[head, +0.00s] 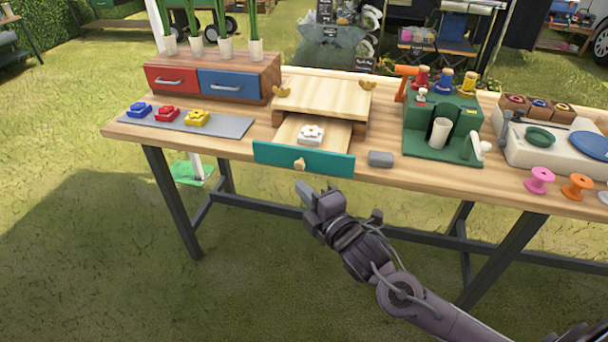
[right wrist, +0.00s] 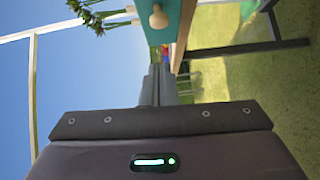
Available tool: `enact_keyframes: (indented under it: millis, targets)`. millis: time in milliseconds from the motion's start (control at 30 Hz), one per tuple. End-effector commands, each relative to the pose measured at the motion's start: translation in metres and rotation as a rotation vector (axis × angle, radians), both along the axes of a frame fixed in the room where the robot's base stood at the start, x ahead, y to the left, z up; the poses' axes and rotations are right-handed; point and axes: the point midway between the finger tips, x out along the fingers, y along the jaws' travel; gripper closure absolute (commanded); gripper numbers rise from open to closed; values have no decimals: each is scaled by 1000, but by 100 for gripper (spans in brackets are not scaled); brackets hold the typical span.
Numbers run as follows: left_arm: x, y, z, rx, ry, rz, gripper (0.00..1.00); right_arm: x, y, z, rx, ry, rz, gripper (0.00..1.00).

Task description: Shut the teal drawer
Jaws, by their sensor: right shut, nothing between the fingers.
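The teal drawer (head: 285,158) is pulled out of a small wooden box (head: 325,98) on the table. Its teal front has a round wooden knob (head: 300,164), and a white flower-shaped piece (head: 311,135) lies inside. My right gripper (head: 307,190) is shut and empty, just in front of and below the drawer front, apart from it. In the right wrist view the teal front (right wrist: 178,20) and knob (right wrist: 158,17) show at the top, beyond the shut fingers (right wrist: 158,85). My left gripper is not in view.
A grey block (head: 381,159) lies on the table (head: 230,150) right of the drawer. A green stand (head: 440,150) is farther right. A grey strip (head: 235,125) with coloured flower pieces and a red-and-blue drawer chest (head: 275,75) are on the left. Open grass lies in front.

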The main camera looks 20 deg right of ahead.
Motion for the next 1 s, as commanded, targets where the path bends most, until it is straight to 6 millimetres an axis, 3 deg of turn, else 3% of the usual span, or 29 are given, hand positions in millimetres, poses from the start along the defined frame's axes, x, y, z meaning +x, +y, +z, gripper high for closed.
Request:
enact_keyframes:
  millis: [100,300,833,1000]
  targets:
    - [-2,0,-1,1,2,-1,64,23,5,0,2,-1,-2,100]
    - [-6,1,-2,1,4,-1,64,47,-11,-2,0,0,-2,100]
    - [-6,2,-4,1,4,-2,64,56,-17,-4,1,1,0,100]
    - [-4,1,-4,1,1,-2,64,80,-34,-3,-4,-2,-4,100]
